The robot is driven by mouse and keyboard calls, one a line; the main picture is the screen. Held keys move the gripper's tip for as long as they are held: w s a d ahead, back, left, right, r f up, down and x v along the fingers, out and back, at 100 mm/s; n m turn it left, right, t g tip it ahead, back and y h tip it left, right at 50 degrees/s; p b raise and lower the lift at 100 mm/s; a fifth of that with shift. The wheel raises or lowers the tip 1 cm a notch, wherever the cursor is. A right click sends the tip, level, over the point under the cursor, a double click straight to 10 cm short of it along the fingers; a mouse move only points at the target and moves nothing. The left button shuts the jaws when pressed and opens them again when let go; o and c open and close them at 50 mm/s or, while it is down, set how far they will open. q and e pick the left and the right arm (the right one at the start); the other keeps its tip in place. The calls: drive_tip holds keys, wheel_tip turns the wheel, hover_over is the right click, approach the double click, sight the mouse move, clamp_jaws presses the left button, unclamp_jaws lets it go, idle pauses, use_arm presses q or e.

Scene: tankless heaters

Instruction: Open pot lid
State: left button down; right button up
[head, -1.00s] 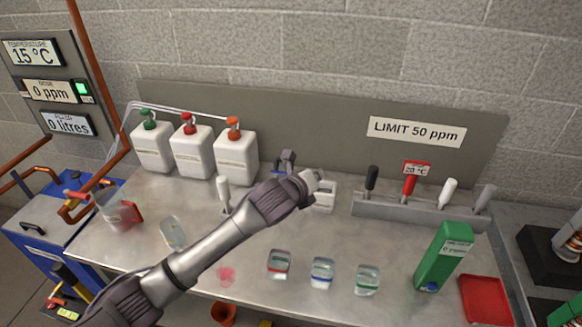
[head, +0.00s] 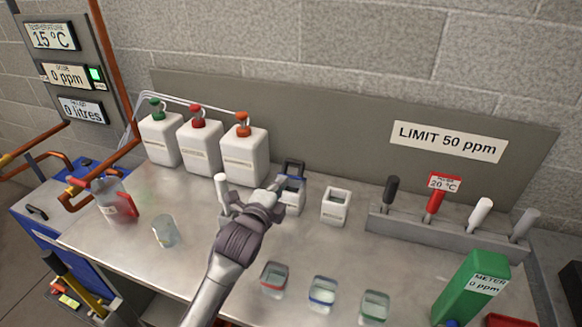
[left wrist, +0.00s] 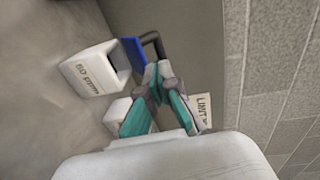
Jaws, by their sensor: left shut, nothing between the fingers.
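A white pot (head: 293,206) with a blue lid (head: 289,178) stands near the back of the bench. The lid looks raised at the pot's rear, with its dark loop handle (head: 293,166) upward. In the left wrist view the pot (left wrist: 90,72) has an open dark mouth, and the blue lid (left wrist: 132,53) stands up beside it. My left gripper (head: 280,186) is shut and empty, at the pot's left front in the head view. In the left wrist view its teal fingers (left wrist: 158,80) are close to the handle; contact cannot be told. My right gripper is not in view.
A second white pot (head: 336,207) stands to the right. Several white bottles (head: 244,154) stand behind left. A probe rack (head: 440,232), a green meter (head: 472,287) and small glass beakers (head: 323,294) lie right and in front. A plain beaker (head: 165,232) stands left.

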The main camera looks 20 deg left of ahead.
sight(294, 164)
use_arm(q)
drive_tip(key=w, duration=0.6)
drive_tip(key=shift+d+f+p, duration=0.25)
drive_tip(key=shift+f+p, duration=0.05)
drive_tip(key=shift+p, duration=0.1)
drive_tip(key=shift+w+f, duration=0.15)
drive_tip(key=shift+w, duration=0.55)
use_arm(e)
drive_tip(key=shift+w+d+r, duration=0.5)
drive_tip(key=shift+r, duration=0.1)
